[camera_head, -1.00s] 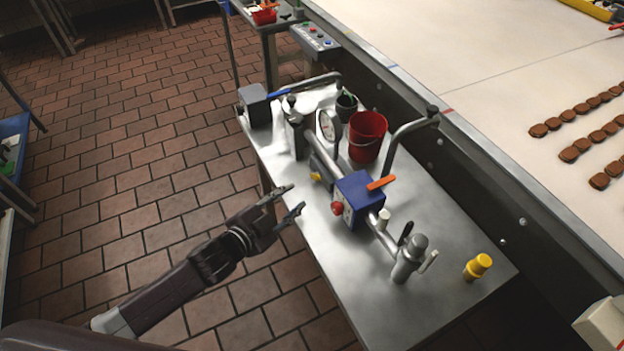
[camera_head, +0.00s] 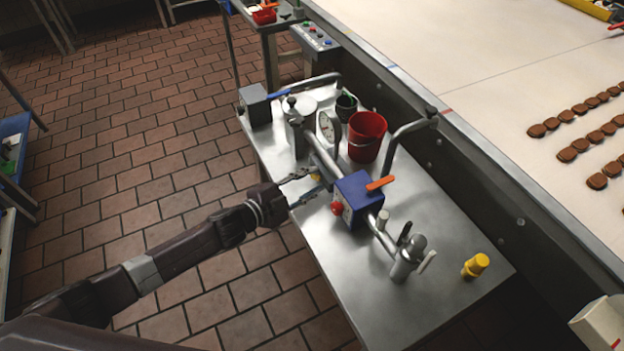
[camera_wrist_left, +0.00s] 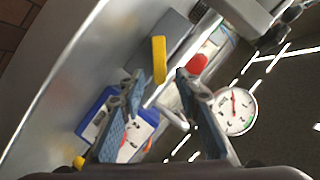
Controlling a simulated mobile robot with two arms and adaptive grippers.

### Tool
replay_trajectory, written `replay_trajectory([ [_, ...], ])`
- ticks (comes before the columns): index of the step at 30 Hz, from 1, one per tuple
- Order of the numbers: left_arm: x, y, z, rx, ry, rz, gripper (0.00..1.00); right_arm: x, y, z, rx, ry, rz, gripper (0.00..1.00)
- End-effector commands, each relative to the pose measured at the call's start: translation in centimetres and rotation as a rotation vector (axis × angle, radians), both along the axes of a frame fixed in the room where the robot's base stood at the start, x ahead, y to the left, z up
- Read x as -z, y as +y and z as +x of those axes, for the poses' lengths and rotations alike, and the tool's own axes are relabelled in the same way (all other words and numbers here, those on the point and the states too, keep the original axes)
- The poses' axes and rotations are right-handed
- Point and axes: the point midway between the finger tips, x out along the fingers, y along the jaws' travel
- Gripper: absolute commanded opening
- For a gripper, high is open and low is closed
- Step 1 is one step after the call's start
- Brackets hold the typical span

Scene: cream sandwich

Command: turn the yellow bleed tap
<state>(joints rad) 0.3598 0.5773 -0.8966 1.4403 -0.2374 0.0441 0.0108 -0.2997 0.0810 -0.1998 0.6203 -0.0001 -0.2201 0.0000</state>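The yellow bleed tap (camera_head: 317,177) is a small yellow handle on the pipe assembly beside the blue box (camera_head: 357,198). In the left wrist view it shows as an upright yellow lever (camera_wrist_left: 159,60), ahead of and between my fingertips. My left gripper (camera_head: 312,182) is open, with its fingers pointing at the tap. In the left wrist view the gripper (camera_wrist_left: 160,76) has a clear gap between its fingers, and I cannot tell whether either touches the lever. In the head view the fingers partly hide the tap. My right gripper is not in view.
The tiled floor at left is clear.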

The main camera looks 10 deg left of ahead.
Motion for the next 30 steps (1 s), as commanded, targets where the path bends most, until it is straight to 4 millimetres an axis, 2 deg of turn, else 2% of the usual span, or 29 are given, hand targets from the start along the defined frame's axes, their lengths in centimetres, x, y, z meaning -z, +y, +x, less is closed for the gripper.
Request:
replay_trajectory([
  [10, 0.2, -0.3, 0.4, -0.001, 0.0, 0.001, 0.3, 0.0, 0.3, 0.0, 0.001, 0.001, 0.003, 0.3],
  [19, 0.2, -0.3, 0.4, -0.001, 0.0, 0.001, 0.0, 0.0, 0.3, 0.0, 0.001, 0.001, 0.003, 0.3],
  [25, 0.4, -0.4, 0.3, 0.0, -0.007, 0.005, 0.0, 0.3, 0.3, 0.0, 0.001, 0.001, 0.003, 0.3],
  [30, 1.4, -0.7, -0.1, 0.0, -0.093, 0.058, 0.0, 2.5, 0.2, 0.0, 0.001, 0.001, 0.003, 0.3],
])
